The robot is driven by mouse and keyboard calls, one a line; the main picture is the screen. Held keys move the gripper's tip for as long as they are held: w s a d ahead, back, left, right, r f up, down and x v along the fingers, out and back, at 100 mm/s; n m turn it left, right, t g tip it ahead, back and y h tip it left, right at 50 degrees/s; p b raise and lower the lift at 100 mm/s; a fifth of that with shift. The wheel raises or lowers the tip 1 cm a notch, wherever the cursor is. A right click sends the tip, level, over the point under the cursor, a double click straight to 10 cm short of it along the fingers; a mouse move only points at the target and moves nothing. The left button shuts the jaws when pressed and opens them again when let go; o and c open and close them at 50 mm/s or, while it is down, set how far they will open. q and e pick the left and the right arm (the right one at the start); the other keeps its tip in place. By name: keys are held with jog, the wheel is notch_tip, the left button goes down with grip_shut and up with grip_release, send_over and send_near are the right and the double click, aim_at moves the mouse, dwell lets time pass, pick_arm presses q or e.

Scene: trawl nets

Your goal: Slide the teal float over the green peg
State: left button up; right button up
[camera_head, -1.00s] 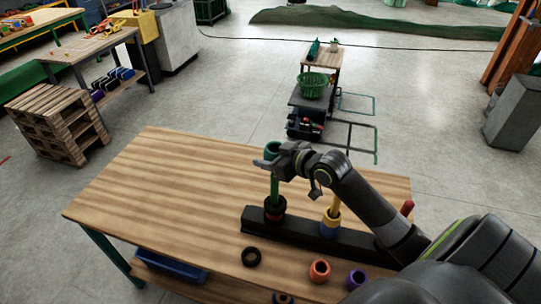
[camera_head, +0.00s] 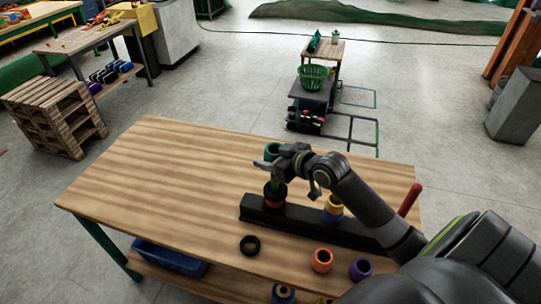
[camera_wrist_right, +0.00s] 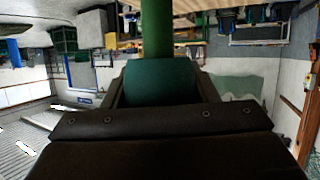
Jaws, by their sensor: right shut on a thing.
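My right gripper (camera_head: 270,163) is shut on the teal float (camera_head: 272,152), at the left end of the black rack (camera_head: 300,228). The green peg (camera_head: 275,184) stands directly below the float, and its upper part is hidden by the float and the jaws. The float appears to be around the peg, above a black ring (camera_head: 275,191) and a red ring (camera_head: 275,204) at its foot. In the right wrist view the float (camera_wrist_right: 160,82) sits between the jaws, with the green peg (camera_wrist_right: 157,28) in line with it. My left gripper is out of view.
A yellow float (camera_head: 333,210) and a red peg (camera_head: 410,199) are farther right along the rack. A loose black ring (camera_head: 250,245), an orange float (camera_head: 321,260) and a purple float (camera_head: 360,269) lie in front. The left part of the wooden table (camera_head: 150,180) is clear.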

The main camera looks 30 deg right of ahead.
jog(key=shift+f, duration=0.2)
jog(key=o, duration=1)
jog(key=shift+o, duration=0.2)
jog(key=p+v, duration=0.4)
jog(key=v, duration=1.3)
jog(key=shift+s, duration=0.3)
